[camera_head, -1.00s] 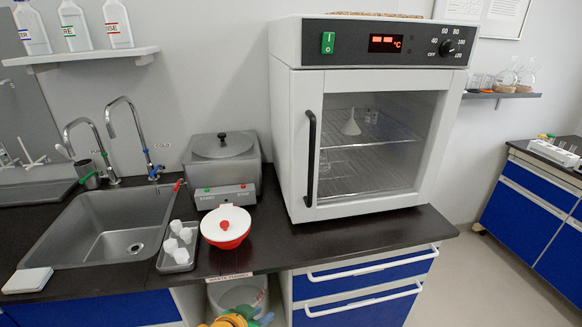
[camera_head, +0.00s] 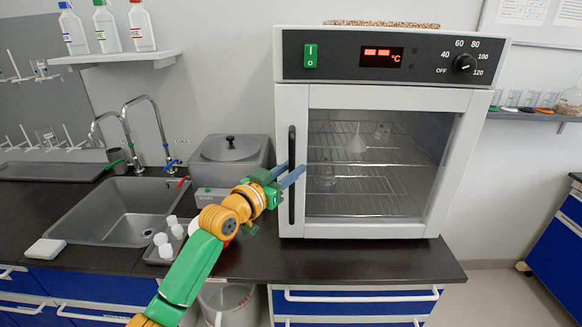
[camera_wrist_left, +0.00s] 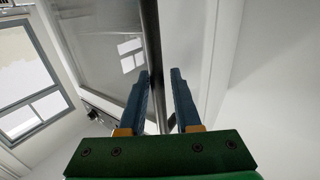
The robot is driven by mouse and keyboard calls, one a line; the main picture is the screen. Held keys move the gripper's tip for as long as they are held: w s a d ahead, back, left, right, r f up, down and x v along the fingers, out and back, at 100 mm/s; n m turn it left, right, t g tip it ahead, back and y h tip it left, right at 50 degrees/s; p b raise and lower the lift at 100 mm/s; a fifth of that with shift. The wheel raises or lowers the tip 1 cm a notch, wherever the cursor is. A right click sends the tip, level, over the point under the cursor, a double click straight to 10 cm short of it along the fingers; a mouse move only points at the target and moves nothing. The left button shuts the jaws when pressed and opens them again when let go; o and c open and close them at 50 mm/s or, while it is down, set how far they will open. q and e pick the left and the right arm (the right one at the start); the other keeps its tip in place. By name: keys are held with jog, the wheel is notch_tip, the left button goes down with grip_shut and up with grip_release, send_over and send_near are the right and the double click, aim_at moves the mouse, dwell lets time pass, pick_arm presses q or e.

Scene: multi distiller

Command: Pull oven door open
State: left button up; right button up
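The oven (camera_head: 490,50) is a white box with a dark control panel, standing on the black counter. Its glass door (camera_head: 415,235) is closed, with a vertical black handle (camera_head: 292,200) along its left side. My left gripper (camera_head: 292,176) reaches in from the left at about mid-height of the handle. In the left wrist view, the dark handle (camera_wrist_left: 153,45) runs between the two blue fingers of the left gripper (camera_wrist_left: 159,75). The fingers are apart, with gaps beside the bar. My right gripper is not in view.
A sink (camera_head: 125,210), a grey lidded bath (camera_head: 230,150) and a tray with small white items (camera_head: 160,255) lie left of the oven. A funnel (camera_head: 356,142) and glassware are inside on wire racks. The counter front (camera_head: 380,262) before the door is clear.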

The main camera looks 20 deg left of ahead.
pick_arm(q)
jog(key=shift+d, duration=0.2)
jog(key=shift+a, duration=0.1)
grip_shut()
dwell(1.2)
